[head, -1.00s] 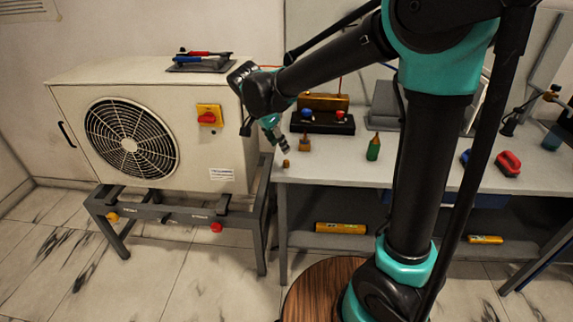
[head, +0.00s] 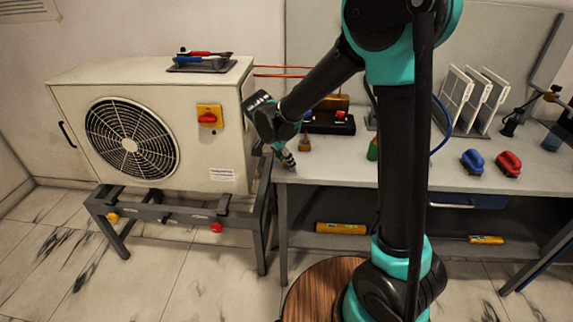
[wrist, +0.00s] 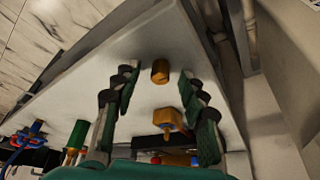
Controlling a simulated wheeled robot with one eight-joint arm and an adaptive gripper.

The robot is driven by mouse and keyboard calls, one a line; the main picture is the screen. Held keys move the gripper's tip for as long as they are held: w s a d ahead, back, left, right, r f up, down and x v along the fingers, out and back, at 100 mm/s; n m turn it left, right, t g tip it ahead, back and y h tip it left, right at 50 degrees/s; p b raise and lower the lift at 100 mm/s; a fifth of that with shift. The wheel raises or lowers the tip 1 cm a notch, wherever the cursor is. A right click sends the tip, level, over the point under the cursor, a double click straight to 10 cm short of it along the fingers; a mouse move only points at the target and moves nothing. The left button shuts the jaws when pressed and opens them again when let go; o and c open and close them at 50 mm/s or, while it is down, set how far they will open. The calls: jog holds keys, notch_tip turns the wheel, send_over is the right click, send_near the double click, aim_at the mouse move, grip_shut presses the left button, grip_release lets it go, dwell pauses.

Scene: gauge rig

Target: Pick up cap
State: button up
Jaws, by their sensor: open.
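The cap looks like the small brass cylinder (wrist: 160,72) on the grey bench top (wrist: 205,45) near its edge. In the wrist view it shows between the tips of my gripper (wrist: 158,84), with clear gaps on both sides. My gripper is open and holds nothing. In the head view my gripper (head: 287,160) is low over the bench's left front corner and hides the cap. Whether the fingertips are level with the cap is hard to tell.
A brass fitting (wrist: 168,119) stands close to the cap, also between the fingers in the wrist view. A dark box with knobs (head: 330,122) is behind. A white fan unit (head: 150,125) stands left. Red (head: 508,163) and blue (head: 473,161) handled blocks lie right.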

jog(key=shift+c, duration=0.6)
grip_shut()
jog(key=shift+r, duration=0.15)
